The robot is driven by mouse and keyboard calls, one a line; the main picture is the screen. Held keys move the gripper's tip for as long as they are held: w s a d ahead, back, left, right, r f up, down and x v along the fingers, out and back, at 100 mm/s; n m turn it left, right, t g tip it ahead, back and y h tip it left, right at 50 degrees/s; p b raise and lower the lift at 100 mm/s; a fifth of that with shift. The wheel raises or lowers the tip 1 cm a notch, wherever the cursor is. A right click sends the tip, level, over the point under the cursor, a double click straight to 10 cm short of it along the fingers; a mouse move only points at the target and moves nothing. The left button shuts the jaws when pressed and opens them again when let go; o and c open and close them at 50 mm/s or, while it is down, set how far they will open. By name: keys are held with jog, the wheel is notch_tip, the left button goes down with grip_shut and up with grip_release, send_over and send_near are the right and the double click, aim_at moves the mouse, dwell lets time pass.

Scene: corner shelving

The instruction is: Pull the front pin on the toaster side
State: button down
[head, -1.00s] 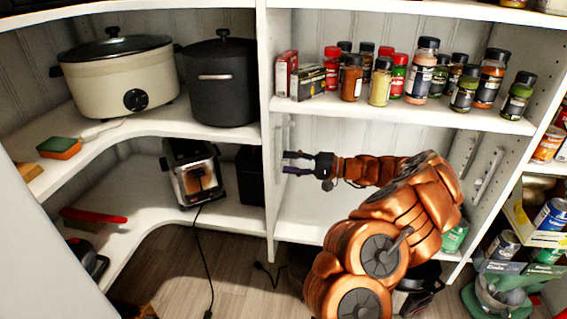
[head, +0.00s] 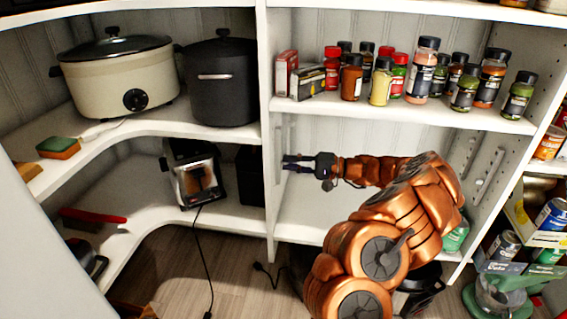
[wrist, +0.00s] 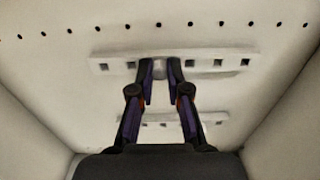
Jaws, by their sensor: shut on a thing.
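My gripper (head: 286,162) reaches left to the white divider panel (head: 270,196) beside the toaster (head: 195,180). In the wrist view my gripper (wrist: 160,76) is shut on a small grey pin (wrist: 159,68). The pin sits at the middle of a white slotted rail (wrist: 108,64) on the panel. Most of the pin is hidden between the fingertips. A second slotted rail (wrist: 215,117) lies lower in the wrist view, partly behind the fingers.
Spice jars (head: 424,70) stand on the shelf above my arm. Slotted rails (head: 487,176) are on the opposite side panel. The bay's lower shelf (head: 305,222) is largely bare near the divider. The toaster's dark cord (head: 204,260) hangs to the floor.

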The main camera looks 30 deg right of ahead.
jog(key=shift+s+d, duration=0.1)
jog(key=shift+d, duration=0.05)
dwell(0.5)
jog(key=shift+v, duration=2.85)
